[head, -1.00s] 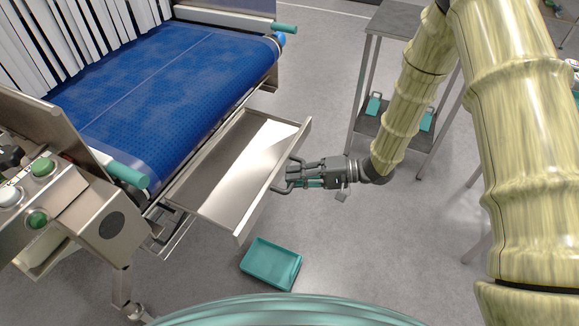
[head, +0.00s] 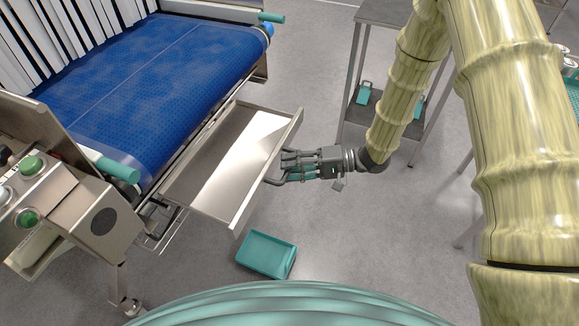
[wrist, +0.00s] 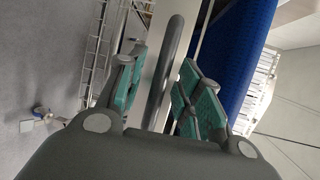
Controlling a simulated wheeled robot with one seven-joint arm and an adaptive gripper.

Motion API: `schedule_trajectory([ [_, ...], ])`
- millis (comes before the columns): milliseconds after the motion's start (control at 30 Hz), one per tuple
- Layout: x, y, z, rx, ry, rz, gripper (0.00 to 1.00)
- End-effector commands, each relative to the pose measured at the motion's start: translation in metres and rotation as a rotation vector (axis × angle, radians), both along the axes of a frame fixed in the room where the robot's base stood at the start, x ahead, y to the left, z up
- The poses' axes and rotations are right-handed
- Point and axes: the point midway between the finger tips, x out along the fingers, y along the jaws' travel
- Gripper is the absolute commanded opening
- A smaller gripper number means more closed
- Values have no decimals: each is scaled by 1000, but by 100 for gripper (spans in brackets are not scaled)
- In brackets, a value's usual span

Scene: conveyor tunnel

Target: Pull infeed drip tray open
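The infeed drip tray (head: 200,201) is a shallow metal drawer beside the blue belt's end, pulled well out with its inside showing. Its bar handle (head: 270,181) sits on the outer front face. My gripper (head: 284,166) is at the handle, reaching in from the right. In the wrist view, the grey bar handle (wrist: 172,50) runs between my gripper's teal-padded fingers (wrist: 164,75). A gap shows between the bar and the left finger, so the fingers look open around it. Whether the right fingers touch the bar is not clear.
The blue conveyor belt (head: 150,85) lies behind the tray, with a control box with green buttons (head: 32,165) at left. A teal bin (head: 266,255) lies on the floor below the tray. A metal stand (head: 385,12) is behind my arm.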

Motion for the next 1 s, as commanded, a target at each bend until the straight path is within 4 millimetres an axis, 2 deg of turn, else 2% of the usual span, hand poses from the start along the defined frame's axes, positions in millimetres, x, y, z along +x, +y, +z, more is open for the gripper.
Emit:
schedule_trajectory([
  [400,2,-70,13,0,0,-2,35],
  [600,2,-98,18,0,0,-1,35],
  [800,2,-110,20,-1,0,0,35],
  [1000,2,-111,20,0,0,0,35],
])
